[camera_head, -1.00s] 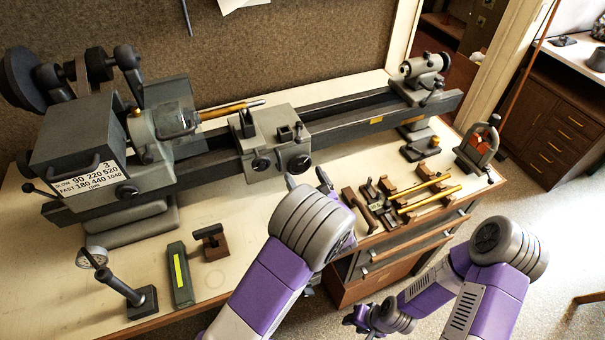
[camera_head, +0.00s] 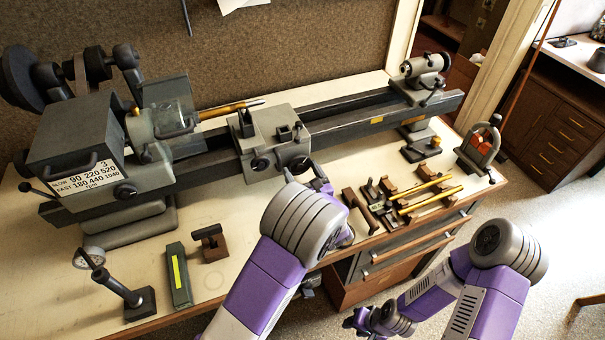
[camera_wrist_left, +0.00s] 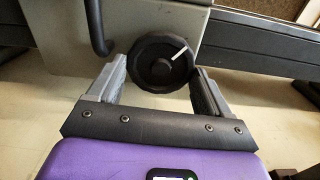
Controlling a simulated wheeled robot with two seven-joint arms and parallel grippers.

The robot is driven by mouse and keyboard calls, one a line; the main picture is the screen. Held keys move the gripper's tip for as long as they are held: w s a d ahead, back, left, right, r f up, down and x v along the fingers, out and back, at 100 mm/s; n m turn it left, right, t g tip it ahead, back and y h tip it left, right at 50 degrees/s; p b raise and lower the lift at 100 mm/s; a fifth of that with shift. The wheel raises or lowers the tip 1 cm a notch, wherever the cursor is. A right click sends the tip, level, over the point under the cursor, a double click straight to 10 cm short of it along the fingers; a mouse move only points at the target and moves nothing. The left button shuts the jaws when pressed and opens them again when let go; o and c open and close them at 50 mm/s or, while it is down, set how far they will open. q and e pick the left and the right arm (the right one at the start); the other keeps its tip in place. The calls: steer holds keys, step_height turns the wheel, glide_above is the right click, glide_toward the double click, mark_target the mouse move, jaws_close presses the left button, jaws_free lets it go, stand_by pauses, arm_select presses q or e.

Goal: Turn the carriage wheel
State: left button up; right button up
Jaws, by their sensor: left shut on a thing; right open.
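The carriage wheel (camera_wrist_left: 158,72) is a black round knob with a white mark, on the front of the grey lathe carriage (camera_head: 272,128). In the head view the wheel (camera_head: 300,163) shows just beyond my left gripper (camera_head: 305,177). In the left wrist view the fingers of my left gripper (camera_wrist_left: 159,70) stand on either side of the wheel and are shut on its rim. The white mark points up and to the right. My right gripper (camera_head: 368,320) hangs low at the right, away from the lathe, open and empty.
A second, smaller knob (camera_head: 261,164) with a handle sits left of the wheel. Wooden blocks and brass rods (camera_head: 425,198) lie on the bench to the right. A dark green box (camera_head: 179,276) and a dial gauge stand (camera_head: 128,292) are at front left.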

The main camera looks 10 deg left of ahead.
arm_select(q)
steer(key=n+b, duration=0.2)
steer(key=shift+f+n, duration=0.2)
steer(key=shift+n, duration=0.1)
steer(key=shift+d+r+n+b, duration=0.2)
steer(key=shift+n+b, duration=0.55)
steer(key=shift+n, duration=0.15)
steer(key=shift+d+r, duration=0.1)
steer(key=o, duration=0.7)
steer(key=shift+c, duration=0.2)
steer(key=shift+o, duration=0.6)
steer(key=shift+w+d, duration=0.1)
steer(key=shift+w, duration=0.05)
